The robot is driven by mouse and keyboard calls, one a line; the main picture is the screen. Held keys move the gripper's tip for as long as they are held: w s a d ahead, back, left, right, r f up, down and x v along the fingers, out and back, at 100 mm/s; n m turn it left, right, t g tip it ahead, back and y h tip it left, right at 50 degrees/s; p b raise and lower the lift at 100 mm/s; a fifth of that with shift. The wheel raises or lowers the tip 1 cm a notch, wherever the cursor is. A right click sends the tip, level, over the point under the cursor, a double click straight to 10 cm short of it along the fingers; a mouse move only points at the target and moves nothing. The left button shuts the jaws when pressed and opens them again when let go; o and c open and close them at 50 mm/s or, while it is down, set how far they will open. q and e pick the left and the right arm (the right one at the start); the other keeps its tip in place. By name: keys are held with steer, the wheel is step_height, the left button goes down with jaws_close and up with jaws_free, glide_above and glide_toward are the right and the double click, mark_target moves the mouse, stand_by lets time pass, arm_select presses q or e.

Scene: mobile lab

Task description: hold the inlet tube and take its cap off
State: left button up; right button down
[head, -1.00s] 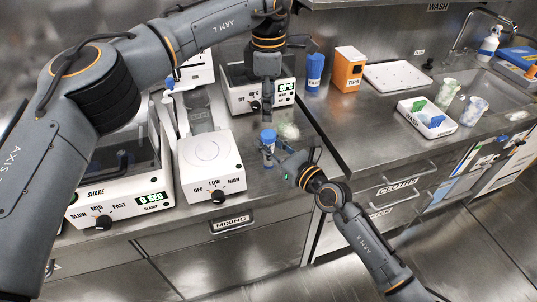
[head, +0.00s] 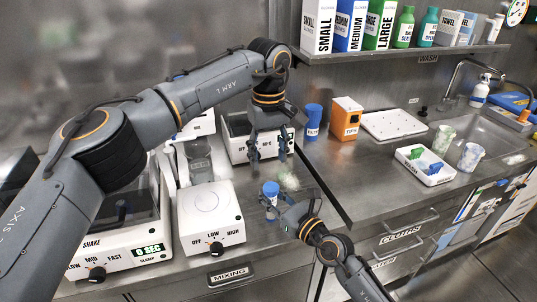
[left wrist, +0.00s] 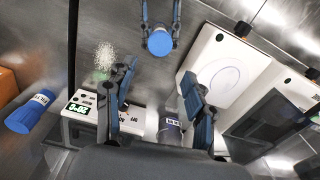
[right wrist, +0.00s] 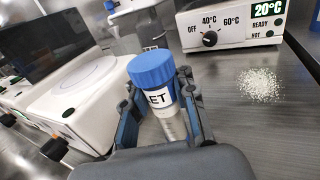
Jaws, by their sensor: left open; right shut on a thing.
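The inlet tube (head: 271,207) stands upright over the counter, with its blue cap (head: 270,187) on top. In the right wrist view the cap (right wrist: 152,68) sits on the tube, and part of the label (right wrist: 160,98) reads "ET". My right gripper (right wrist: 165,112) is shut around the tube's body below the cap. My left gripper (head: 268,158) is open and empty, pointing down above and behind the cap. In the left wrist view the cap (left wrist: 160,43) lies beyond the spread fingers, apart from them.
A white mixer (head: 210,215) stands left of the tube, and a heating unit (head: 240,150) stands behind. White granules (head: 288,178) lie on the counter beside the tube. A blue container (head: 313,120), an orange tips box (head: 346,118) and a white tray (head: 437,176) are to the right.

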mark_target(268, 185)
arm_select(q)
steer(key=shift+f+m, duration=0.2)
steer(key=shift+m, duration=0.4)
step_height(268, 185, down, 8)
steer(key=shift+r, duration=0.2)
